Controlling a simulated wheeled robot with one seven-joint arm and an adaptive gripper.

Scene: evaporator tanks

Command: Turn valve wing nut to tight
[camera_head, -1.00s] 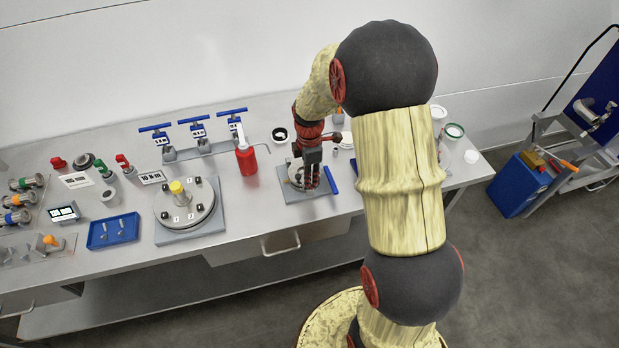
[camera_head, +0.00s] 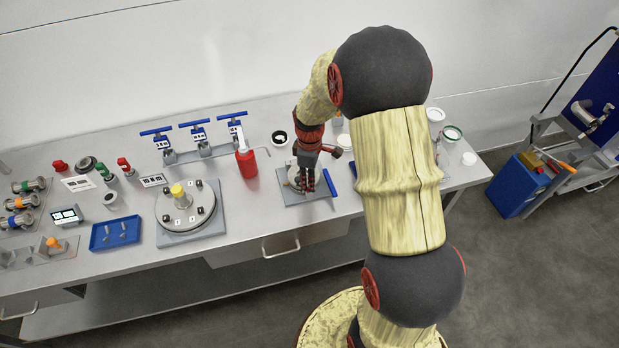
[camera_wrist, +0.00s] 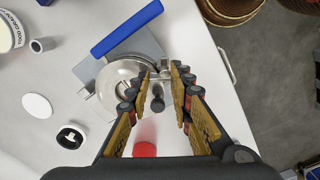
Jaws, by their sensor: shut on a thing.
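The valve is a round steel body (camera_wrist: 118,82) on a grey plate (camera_wrist: 150,44), with a long blue handle (camera_wrist: 127,28) beside it. The handle also shows in the head view (camera_head: 331,184). A small dark stem with a rounded end, which looks like the wing nut (camera_wrist: 157,101), sits between my fingers. My gripper (camera_head: 306,188) points down over the plate and is shut on it. In the wrist view the fingertips (camera_wrist: 163,76) stand on either side of it. The exact contact and the nut's angle are hidden by the fingers.
A red bottle (camera_head: 247,162) stands left of the plate. A round flanged lid (camera_head: 186,212) on another plate and a blue tray (camera_head: 115,233) lie further left. Blue-handled valves (camera_head: 198,133) line the back. The bench's front edge is close to the plate.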

